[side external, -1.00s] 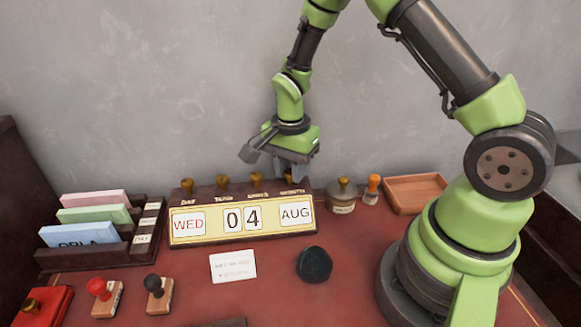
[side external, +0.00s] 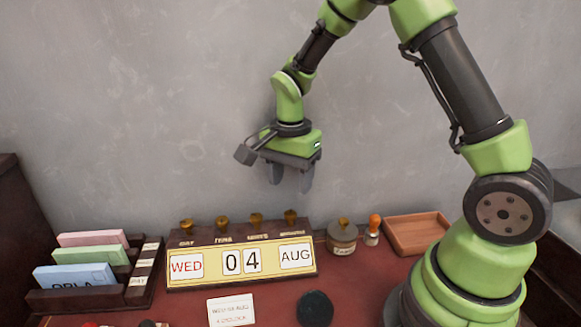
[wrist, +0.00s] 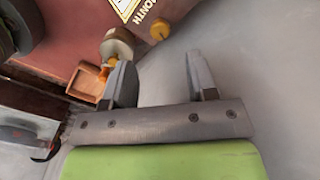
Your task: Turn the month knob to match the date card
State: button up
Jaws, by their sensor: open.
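The desk calendar (side external: 242,281) shows WED, 04 and AUG in its windows. Several brass knobs stand along its top, and the month knob (side external: 290,217) is the rightmost, above AUG. It also shows in the wrist view (wrist: 160,29) beside the MONTH label. My gripper (side external: 291,180) is open and empty, above the month knob and apart from it, with its fingers pointing down. In the wrist view the open fingers (wrist: 158,66) have nothing between them. The white date card (side external: 230,310) lies in front of the calendar; its small print is too blurred to read surely.
A round lidded jar (side external: 342,237), an orange-topped stamp (side external: 373,230) and a wooden tray (side external: 417,233) stand right of the calendar. A letter rack (side external: 95,292) stands left. A dark round pad (side external: 315,308) lies in front. The grey wall is behind.

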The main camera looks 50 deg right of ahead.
notch_tip(320, 180, up, 3)
jog(key=shift+f, duration=0.1)
dwell(0.3)
jog(key=s+a+r+n+t+y, duration=0.1)
jog(key=s+a+r+n+t, duration=0.2)
jog(key=s+r+n, duration=0.3)
jog(key=s+a+r+n+t+y, duration=0.1)
jog(key=s+a+r+n+t, duration=0.2)
jog(key=s+r+n, duration=0.3)
jog(key=s+r+t, duration=0.1)
jog(key=s, duration=0.3)
jog(key=shift+s+a+r+n, duration=0.2)
jog(key=shift+a+r+n, duration=0.05)
jog(key=shift+r+n, duration=0.15)
